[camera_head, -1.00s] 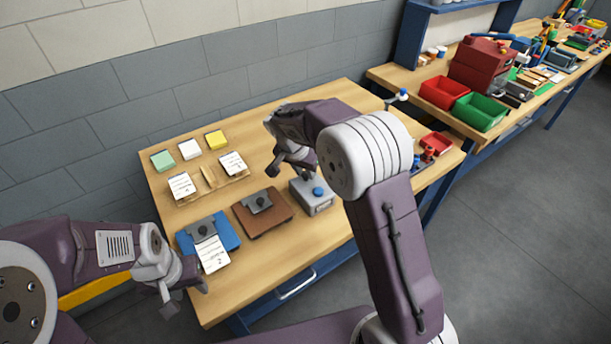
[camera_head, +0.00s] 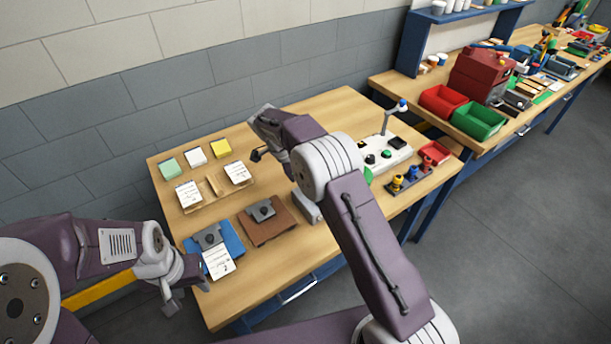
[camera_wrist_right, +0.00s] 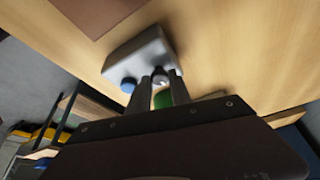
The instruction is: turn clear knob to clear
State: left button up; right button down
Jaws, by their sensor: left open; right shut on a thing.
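The grey box (camera_head: 307,207) stands near the table's front edge, mostly hidden behind my right arm in the head view. In the right wrist view the box (camera_wrist_right: 140,52) shows with a blue button (camera_wrist_right: 128,85) and a small dark-and-white knob (camera_wrist_right: 160,78) at its near edge. My right gripper (camera_wrist_right: 162,76) has its fingers on both sides of this knob and is shut on it. Any marking on the knob is too small to read. My left gripper (camera_head: 188,297) is open and empty off the table's front left.
A brown pad (camera_head: 266,228) and a blue pad (camera_head: 225,236) with clamps lie left of the box. Sticky notes and cards lie behind them. A white control panel (camera_head: 389,157) with a lever, and a rack with coloured knobs (camera_head: 408,180), stand to the right.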

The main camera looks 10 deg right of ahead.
jog(key=shift+m+p, duration=0.35)
jog(key=shift+m, duration=0.05)
dwell(0.4)
jog(key=c, duration=1.2)
grip_release()
jog(key=shift+w, duration=0.1)
jog(key=p+v, duration=0.1)
jog(key=v, duration=0.8)
jog(key=shift+w, duration=0.15)
